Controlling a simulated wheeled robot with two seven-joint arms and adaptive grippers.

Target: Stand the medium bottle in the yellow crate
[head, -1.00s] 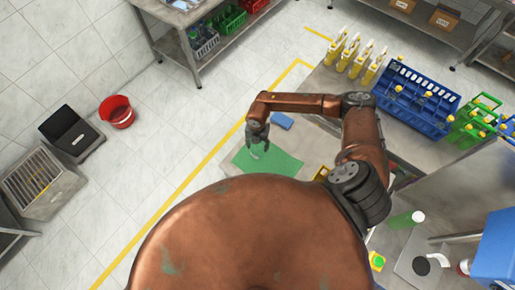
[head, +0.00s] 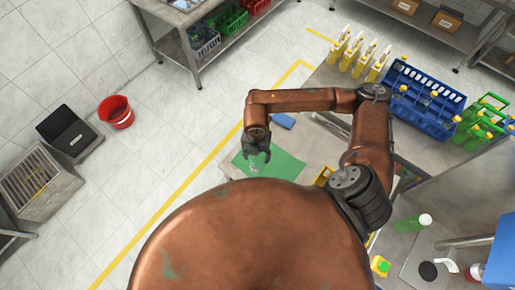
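My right gripper (head: 257,154) hangs over the green mat (head: 285,168), fingers pointing down and apart. A small pale shape (head: 254,166) shows at the mat just below the fingers; I cannot tell what it is, or whether it is a bottle. A yellow edge (head: 323,176), perhaps the yellow crate, shows to the right of the mat, mostly hidden by my body and arm. I cannot tell which bottle is the medium one. A green bottle with a white cap (head: 410,223) lies at the lower right. My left gripper is not in view.
A blue crate (head: 428,108) with yellow-capped bottles stands at the right, beside green carriers (head: 480,122). Several yellow bottles (head: 357,52) stand in a row behind. A small blue item (head: 284,121) lies by the mat.

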